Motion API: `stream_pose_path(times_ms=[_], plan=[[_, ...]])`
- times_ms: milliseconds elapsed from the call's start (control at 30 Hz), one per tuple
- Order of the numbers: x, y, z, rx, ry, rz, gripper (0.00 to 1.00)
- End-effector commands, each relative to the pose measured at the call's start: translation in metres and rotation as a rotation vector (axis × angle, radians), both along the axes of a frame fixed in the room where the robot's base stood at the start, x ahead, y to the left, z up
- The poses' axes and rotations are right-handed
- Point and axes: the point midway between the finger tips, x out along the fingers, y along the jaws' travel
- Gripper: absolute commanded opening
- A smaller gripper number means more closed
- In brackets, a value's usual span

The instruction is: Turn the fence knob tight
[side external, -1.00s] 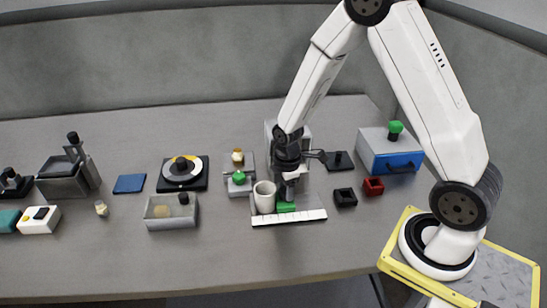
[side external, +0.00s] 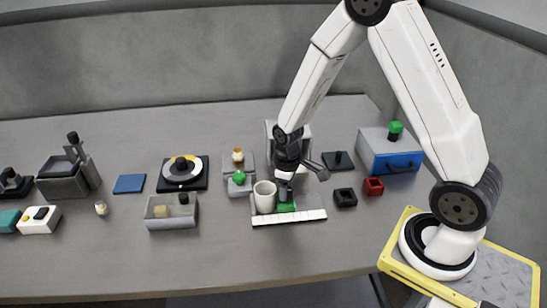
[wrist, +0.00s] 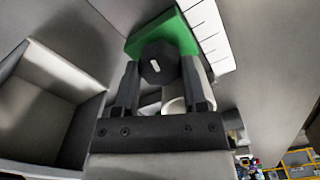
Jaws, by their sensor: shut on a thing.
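The fence is a green block (side external: 286,208) beside a white marked strip (side external: 290,218) on a grey base. In the wrist view the green block (wrist: 176,34) carries a dark faceted knob (wrist: 159,64) with a small white mark on its face. My gripper (side external: 286,192) points down over the block. In the wrist view my gripper (wrist: 162,84) has one finger on each side of the knob and is shut on it. The knob is hidden behind my gripper in the side view.
A white cup (side external: 264,197) stands close left of my gripper. A black square holder (side external: 345,198) and a red one (side external: 373,186) are to the right. A blue-fronted box (side external: 390,155) stands further right. The front table area (side external: 220,262) is clear.

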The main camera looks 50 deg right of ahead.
Motion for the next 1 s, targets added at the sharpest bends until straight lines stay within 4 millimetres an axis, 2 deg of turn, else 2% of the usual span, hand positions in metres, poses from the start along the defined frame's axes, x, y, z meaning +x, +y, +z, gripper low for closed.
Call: stream_pose_path(times_ms=[200, 400, 967, 1000], plan=[[0.0003, 0.0, 0.0004, 0.0, -0.001, -0.159, 0.0], [0.0003, 0.0, 0.0003, 0.0, -0.001, -0.248, 0.0], [0.0003, 0.0001, 0.0003, 0.0, -0.001, -0.284, 0.0], [0.0003, 0.0001, 0.0003, 0.0, -0.001, -0.284, 0.67]])
